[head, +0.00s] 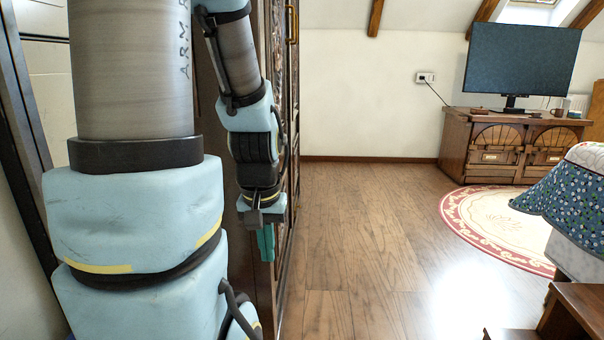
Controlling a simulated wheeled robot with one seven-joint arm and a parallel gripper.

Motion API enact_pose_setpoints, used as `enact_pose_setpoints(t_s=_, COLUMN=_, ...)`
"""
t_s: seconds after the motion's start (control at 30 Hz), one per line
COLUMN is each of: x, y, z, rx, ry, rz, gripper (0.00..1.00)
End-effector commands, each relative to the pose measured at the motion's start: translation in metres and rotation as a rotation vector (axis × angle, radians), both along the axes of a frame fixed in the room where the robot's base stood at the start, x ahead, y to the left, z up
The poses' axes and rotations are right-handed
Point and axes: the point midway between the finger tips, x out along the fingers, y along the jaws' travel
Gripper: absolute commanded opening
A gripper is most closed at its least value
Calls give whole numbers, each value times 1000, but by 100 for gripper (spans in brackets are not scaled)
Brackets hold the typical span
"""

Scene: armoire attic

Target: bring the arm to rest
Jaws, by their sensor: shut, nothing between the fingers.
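My arm fills the left side of the head view, with its large grey and light-blue links close to the camera. My gripper (266,243) hangs at the end of the arm, pointing down, with teal fingers that look closed together and empty. It is in front of the dark carved wooden armoire (283,170), very close to it in the picture. I cannot tell whether it touches the armoire. Much of the armoire is hidden behind my arm.
Bare wooden floor (370,240) lies open to the right of the armoire. A round red-and-cream rug (495,225), a low wooden cabinet (480,150) bearing a monitor (520,62), and a bed with a blue floral cover (570,195) stand at the right. A wooden step (580,312) is near the lower right.

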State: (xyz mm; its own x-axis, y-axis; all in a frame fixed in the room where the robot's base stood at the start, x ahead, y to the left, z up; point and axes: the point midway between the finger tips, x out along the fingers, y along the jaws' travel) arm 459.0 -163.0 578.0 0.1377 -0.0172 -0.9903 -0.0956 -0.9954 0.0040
Motion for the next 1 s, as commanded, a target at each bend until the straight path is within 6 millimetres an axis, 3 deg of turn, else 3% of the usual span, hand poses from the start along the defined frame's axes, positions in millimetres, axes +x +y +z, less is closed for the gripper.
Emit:
enact_pose_setpoints(t_s=0.03, x=0, y=0, z=20, rx=0, ry=0, rz=-1, gripper=0)
enact_pose_setpoints(t_s=0.27, x=1, y=0, z=74, rx=0, ry=0, rz=-3, gripper=0)
enact_pose_setpoints(t_s=1.0, x=1, y=-1, z=305, rx=1, ry=1, rz=-4, gripper=0)
